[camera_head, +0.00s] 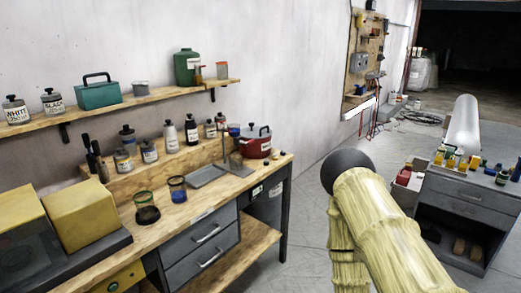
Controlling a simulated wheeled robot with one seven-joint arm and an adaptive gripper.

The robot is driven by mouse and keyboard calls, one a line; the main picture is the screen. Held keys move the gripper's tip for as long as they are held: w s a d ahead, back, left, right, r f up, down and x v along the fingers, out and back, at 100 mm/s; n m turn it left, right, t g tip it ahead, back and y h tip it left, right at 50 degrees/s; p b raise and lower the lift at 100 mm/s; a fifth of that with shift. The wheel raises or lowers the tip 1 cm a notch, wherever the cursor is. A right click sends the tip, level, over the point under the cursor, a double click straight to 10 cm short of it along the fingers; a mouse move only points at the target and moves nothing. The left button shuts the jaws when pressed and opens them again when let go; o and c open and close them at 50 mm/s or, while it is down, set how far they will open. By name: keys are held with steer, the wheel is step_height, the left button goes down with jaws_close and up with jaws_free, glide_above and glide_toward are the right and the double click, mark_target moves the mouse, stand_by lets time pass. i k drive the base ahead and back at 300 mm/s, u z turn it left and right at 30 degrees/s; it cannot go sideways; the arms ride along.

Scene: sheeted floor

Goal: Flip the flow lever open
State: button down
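I cannot make out a flow lever in this view. A red pot (257,142) with dark fittings on top stands at the far right end of the wooden workbench (210,205); its small parts are too small to tell. My arm, in a pale yellow wrinkled cover with a dark rounded part at its upper end, fills the lower right of the view. No gripper fingers show, so I cannot see where my gripper is or whether it holds anything.
A wall shelf (150,98) holds jars, a teal toolbox (97,92) and a green canister (187,66). Two glass jars (177,190) stand near the bench's front edge. A grey drawer cabinet (468,196) stands right of my arm. Floor (310,200) shows between bench and arm.

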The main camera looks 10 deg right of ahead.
mark_target(246, 144)
steer(key=i, duration=0.65)
steer(key=u, duration=0.75)
